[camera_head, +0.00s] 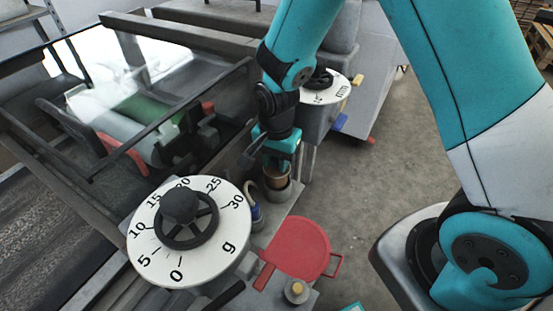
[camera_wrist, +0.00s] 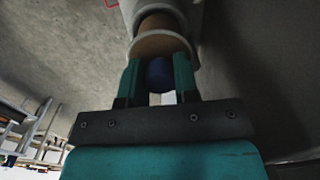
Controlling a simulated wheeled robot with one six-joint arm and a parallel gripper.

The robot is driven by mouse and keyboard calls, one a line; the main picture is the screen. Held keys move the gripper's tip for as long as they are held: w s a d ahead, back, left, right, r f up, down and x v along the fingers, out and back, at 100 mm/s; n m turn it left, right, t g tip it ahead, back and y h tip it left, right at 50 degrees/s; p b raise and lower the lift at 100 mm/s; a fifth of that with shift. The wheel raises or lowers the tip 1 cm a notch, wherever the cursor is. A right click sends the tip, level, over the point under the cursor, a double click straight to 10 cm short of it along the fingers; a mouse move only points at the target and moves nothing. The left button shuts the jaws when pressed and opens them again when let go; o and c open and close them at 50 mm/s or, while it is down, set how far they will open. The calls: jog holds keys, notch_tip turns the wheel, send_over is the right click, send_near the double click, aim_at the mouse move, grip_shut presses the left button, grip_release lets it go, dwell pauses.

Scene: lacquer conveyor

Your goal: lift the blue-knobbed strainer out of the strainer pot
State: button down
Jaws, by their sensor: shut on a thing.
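The strainer is tan-brown with a round flange (camera_wrist: 160,43) and a blue knob (camera_wrist: 160,74). In the wrist view, the two teal fingers of my gripper (camera_wrist: 157,72) are shut on the blue knob. The strainer's brown body shows between the flange and the grey strainer pot (camera_wrist: 185,12), and its far end is hidden by the pot. In the head view, my gripper (camera_head: 277,157) is directly above the strainer (camera_head: 276,172), which shows above the rim of the strainer pot (camera_head: 281,192). The knob is hidden there.
A large white dial (camera_head: 150,245) with a black handwheel stands at front left. A red round-topped piece (camera_head: 300,246) and a brass-knobbed item (camera_head: 296,290) are in front. A small blue item (camera_head: 257,216) is near the pot. Machine framework is left; open floor (camera_head: 385,140) is right.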

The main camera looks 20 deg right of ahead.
jog(key=shift+r+p, duration=1.05)
jog(key=shift+r, duration=0.35)
jog(key=shift+r+p, duration=1.35)
jog(key=shift+r, duration=0.15)
